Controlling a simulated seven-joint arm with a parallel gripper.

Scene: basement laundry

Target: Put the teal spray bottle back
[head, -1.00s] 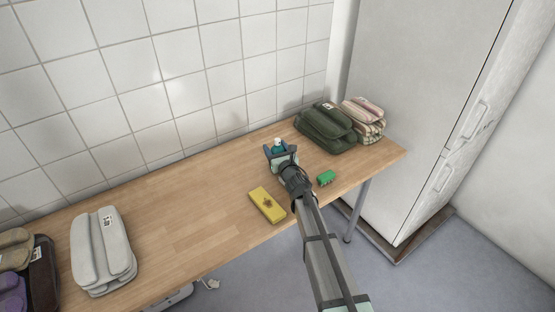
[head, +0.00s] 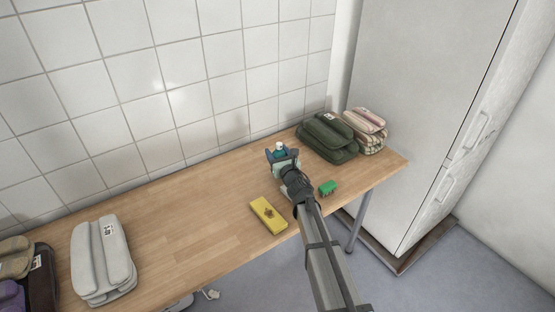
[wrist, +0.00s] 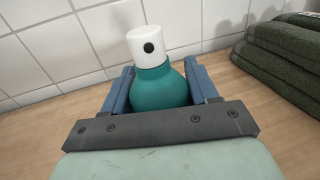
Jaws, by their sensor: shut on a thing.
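The teal spray bottle (wrist: 160,88) with its white cap (wrist: 147,45) stands upright between the two blue fingers of my gripper (wrist: 160,92) in the wrist view. My gripper is shut on it. In the head view, my gripper (head: 282,157) is over the back right part of the wooden table (head: 170,215), and the bottle's white top (head: 280,146) shows between the fingers. The bottle's lower part is hidden by my gripper, so I cannot tell whether its base touches the table.
Dark green folded towels (head: 327,138) and striped ones (head: 366,130) lie right of my gripper. A light grey folded stack (head: 101,260) is at left. The table's middle is clear. Tiled wall (head: 190,70) stands behind.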

